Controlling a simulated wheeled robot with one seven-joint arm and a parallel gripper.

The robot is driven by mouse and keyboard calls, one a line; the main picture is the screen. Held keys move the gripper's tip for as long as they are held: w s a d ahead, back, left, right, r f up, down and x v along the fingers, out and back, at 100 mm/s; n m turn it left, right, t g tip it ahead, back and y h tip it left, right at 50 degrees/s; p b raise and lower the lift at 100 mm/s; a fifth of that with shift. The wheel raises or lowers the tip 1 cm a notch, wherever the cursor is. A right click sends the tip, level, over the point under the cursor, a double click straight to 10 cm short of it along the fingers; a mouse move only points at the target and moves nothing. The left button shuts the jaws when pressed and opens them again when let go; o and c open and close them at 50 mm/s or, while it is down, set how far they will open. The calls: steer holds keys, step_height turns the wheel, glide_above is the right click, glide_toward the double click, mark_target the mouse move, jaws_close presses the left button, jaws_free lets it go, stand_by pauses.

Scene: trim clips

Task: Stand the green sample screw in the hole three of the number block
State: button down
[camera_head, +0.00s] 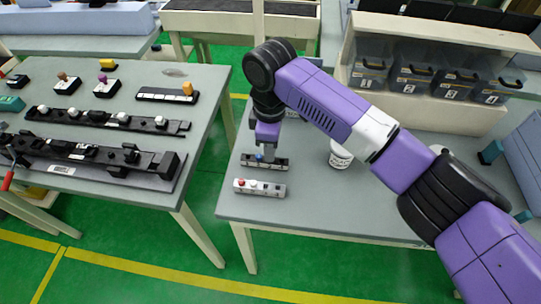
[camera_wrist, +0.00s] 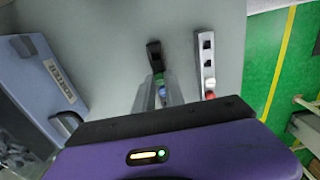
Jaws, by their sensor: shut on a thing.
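My gripper (camera_head: 268,153) points down over a dark block (camera_head: 280,163) on the grey table. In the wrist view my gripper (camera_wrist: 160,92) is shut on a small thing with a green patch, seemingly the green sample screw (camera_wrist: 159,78). Most of it is hidden by the fingers. A blue screw top (camera_head: 259,157) shows beside the fingertips at the dark block. The dark block also shows in the wrist view (camera_wrist: 154,50). I cannot read hole numbers, nor tell whether the screw touches a hole.
A pale block (camera_head: 262,189) with a red and a white screw top lies in front, nearer the table edge; its open square holes show in the wrist view (camera_wrist: 207,50). A white tub (camera_head: 340,155) stands to the right. Bins (camera_head: 410,78) stand behind.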

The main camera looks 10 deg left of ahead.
steer(key=shift+r+p, duration=1.5)
steer(key=shift+r, duration=0.35)
steer(key=shift+s, duration=0.1)
